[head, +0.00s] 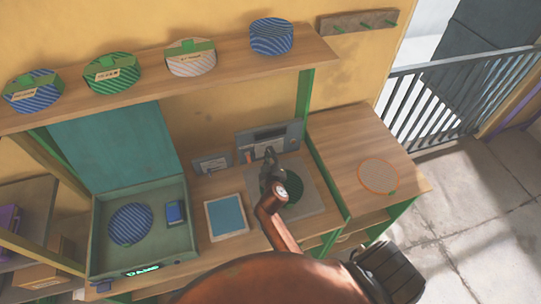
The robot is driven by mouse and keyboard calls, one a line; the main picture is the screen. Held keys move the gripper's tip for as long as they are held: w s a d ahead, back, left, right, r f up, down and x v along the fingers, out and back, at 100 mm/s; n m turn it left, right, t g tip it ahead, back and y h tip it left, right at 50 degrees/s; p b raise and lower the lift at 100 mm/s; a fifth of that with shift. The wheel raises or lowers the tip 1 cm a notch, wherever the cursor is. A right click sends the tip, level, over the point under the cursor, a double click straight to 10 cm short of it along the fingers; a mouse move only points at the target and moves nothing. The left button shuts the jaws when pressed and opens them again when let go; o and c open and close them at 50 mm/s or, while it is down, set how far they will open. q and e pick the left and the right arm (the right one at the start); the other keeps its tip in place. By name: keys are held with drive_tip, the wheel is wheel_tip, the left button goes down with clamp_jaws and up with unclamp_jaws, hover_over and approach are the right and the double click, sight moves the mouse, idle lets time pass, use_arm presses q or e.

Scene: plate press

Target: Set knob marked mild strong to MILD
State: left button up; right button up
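A grey upright panel (292,131) with a dark strip stands at the back of the workbench. A smaller grey panel with a pale label (212,165) stands to its left. I cannot make out a knob or read mild or strong on either; the gripper covers part of the larger panel's lower area. My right gripper (268,160) is in front of the larger panel, above a grey base plate (313,207) with a dark green disc (295,190). Its fingers are too small to tell open from shut, or whether they touch anything. My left gripper is not in view.
A green open case (187,243) with a blue striped disc (131,224) stands left. A blue-topped tray (226,215) lies beside it. An orange-rimmed round mat (378,176) lies right on the bench. A shelf (215,62) with several striped round containers hangs above.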

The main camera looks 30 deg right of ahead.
drive_tip(key=shift+o, duration=1.4)
wheel_tip(320, 180, up, 10)
